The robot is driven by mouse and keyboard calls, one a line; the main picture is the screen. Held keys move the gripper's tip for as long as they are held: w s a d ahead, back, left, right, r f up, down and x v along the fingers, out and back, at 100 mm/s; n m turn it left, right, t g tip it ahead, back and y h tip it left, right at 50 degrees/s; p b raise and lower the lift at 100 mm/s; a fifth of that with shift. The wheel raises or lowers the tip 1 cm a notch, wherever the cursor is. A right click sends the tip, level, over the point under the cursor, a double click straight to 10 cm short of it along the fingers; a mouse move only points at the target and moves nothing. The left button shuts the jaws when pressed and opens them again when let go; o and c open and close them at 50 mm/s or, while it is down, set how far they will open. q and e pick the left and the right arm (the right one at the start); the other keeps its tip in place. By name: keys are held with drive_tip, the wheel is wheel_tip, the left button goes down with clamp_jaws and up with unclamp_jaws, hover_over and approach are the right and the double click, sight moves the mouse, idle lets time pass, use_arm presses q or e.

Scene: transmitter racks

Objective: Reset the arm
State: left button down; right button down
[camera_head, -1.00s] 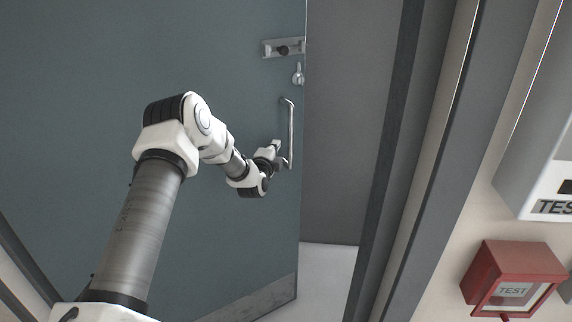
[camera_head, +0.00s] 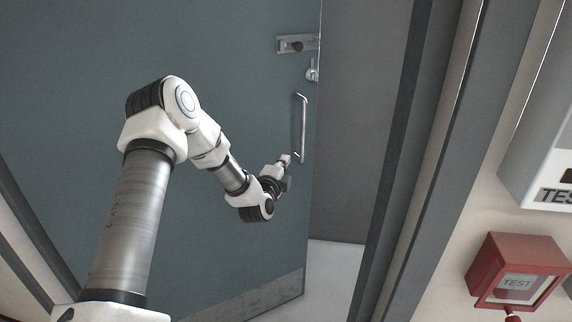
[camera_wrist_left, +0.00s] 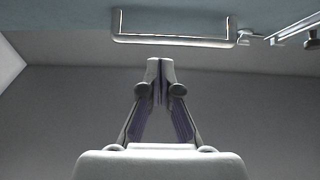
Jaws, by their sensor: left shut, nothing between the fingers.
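My left arm comes in from the left in the head view. Its gripper (camera_head: 284,160) is beside the lower end of the door's metal pull handle (camera_head: 302,128). In the left wrist view the gripper (camera_wrist_left: 160,64) has its two fingertips together with nothing between them. The handle (camera_wrist_left: 175,40) shows past the fingertips there, apart from them. The grey-blue door (camera_head: 230,60) stands partly open, with a gap at its right edge. My right gripper is in neither view.
A latch plate (camera_head: 297,44) and a lock (camera_head: 312,70) sit above the handle. The dark door frame (camera_head: 405,150) stands to the right. A red box marked TEST (camera_head: 518,272) and a white unit (camera_head: 545,165) are on the right wall. Pale floor (camera_head: 332,275) shows through the gap.

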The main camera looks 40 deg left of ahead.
use_arm(q)
drive_tip(key=s+d+f+m+g+h, duration=0.1)
drive_tip(key=s+d+f+g+h, duration=0.1)
drive_tip(key=s+d+f, duration=0.45)
drive_tip(key=s+d+f+m+g+h, duration=0.1)
drive_tip(key=s+d+f+g+h, duration=0.15)
drive_tip(key=d+f, duration=0.7)
drive_tip(key=s+d+f+m+g+h, duration=0.1)
drive_tip(key=s+d+f+g+h, duration=0.15)
drive_tip(key=s+d+f, duration=0.4)
drive_tip(key=s+d+f+n+g, duration=0.2)
drive_tip(key=s+n, duration=0.3)
drive_tip(key=s, duration=0.3)
drive_tip(key=s+d+f+n+g, duration=0.2)
drive_tip(key=s+f+n+g, duration=0.1)
drive_tip(key=s+n, duration=0.3)
drive_tip(key=s+d+f+n+g, duration=0.2)
drive_tip(key=s+n+g, duration=0.2)
drive_tip(key=s, duration=0.5)
drive_tip(key=shift+s+f+n+g, duration=0.2)
drive_tip(key=shift+s+n+g, duration=0.15)
drive_tip(key=shift+n, duration=0.55)
